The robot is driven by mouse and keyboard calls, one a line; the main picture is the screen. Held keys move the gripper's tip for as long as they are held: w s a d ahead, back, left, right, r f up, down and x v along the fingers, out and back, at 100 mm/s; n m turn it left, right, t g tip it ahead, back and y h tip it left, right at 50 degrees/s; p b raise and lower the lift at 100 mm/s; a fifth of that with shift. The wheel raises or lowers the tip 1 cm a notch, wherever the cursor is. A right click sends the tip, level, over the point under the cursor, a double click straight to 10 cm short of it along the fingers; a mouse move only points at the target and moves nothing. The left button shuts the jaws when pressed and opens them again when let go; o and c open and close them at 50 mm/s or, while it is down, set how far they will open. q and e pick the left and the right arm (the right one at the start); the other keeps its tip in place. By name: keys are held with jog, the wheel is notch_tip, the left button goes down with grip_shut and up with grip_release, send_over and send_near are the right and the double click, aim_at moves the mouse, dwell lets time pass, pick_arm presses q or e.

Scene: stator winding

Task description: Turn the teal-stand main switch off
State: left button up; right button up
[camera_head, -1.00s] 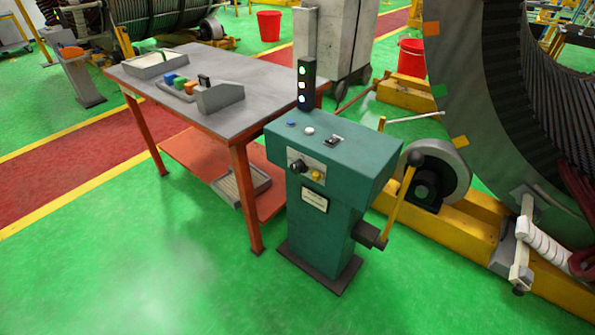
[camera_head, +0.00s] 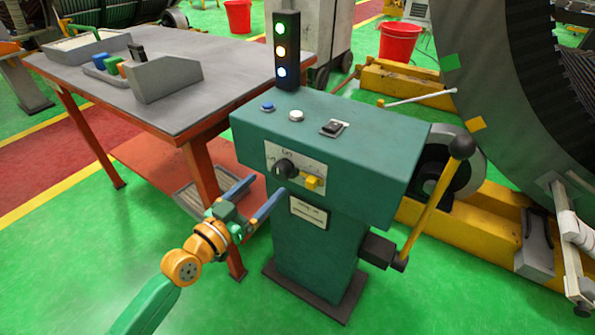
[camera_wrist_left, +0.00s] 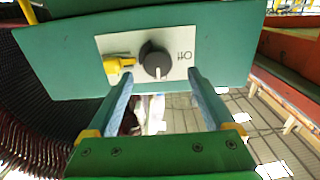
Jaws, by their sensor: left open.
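The teal stand (camera_head: 330,150) stands in the middle of the head view. On its front is a white plate with a black rotary knob (camera_head: 285,168) and a yellow part (camera_head: 313,181). My left gripper (camera_head: 266,190) is open and empty, below and in front of the plate. In the left wrist view the knob (camera_wrist_left: 155,62) lies just beyond and between the two fingertips (camera_wrist_left: 160,75), apparently not touched. The plate is upside down there, with "Off" (camera_wrist_left: 184,56) to the knob's right. The knob's pale mark points down in that view, not at "Off". My right gripper is not in view.
A stack light (camera_head: 287,50) with lit green, amber and white-blue lamps stands on the stand. Its top has buttons and a black rocker switch (camera_head: 333,127). A yellow-handled lever (camera_head: 430,210) is on its right side. A grey-topped table (camera_head: 200,95) stands behind left.

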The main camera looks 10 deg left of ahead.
aim_at(278, 173)
pick_arm(q)
jog(key=x, duration=0.5)
jog(key=shift+s+d+r, duration=0.15)
jog(key=shift+d+r, duration=0.05)
jog(key=shift+r, duration=0.1)
jog(key=shift+w+d+f, duration=0.1)
jog(key=shift+w, duration=0.3)
jog(key=c, duration=1.4)
